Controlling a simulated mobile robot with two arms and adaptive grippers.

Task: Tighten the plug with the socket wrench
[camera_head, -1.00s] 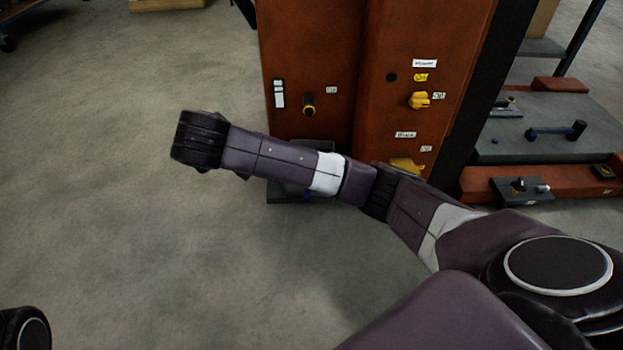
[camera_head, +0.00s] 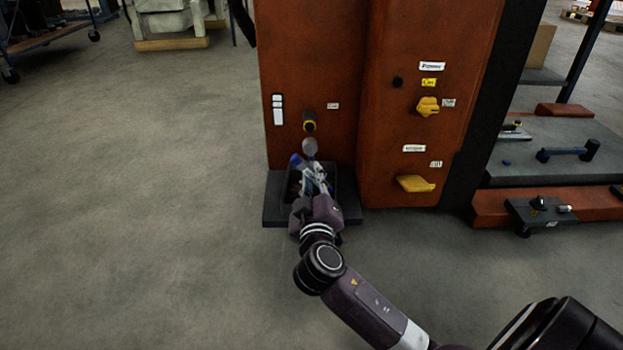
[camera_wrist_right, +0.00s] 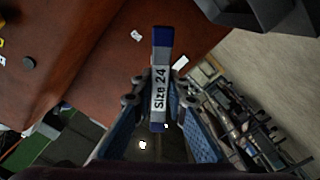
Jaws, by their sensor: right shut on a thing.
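A socket wrench labelled "Size 24" (camera_wrist_right: 160,82), grey with blue ends, is between the fingers of my right gripper (camera_wrist_right: 157,92) in the wrist view. In the head view the right gripper (camera_head: 312,188) is shut on it, in front of the orange machine, and the wrench's blue end (camera_head: 297,160) points up toward the panel. A yellow-and-black round fitting (camera_head: 309,122), perhaps the plug, is on the panel above, apart from the wrench. A grey rounded piece (camera_head: 309,147) shows between them; I cannot tell whether it belongs to the wrench. My left gripper is out of view.
A dark tray (camera_head: 350,212) stands at the foot of the orange machine (camera_head: 315,55), below my right gripper. Yellow knobs (camera_head: 428,106) stick out of the right panel. A grey bench (camera_head: 560,135) with tools is at the right.

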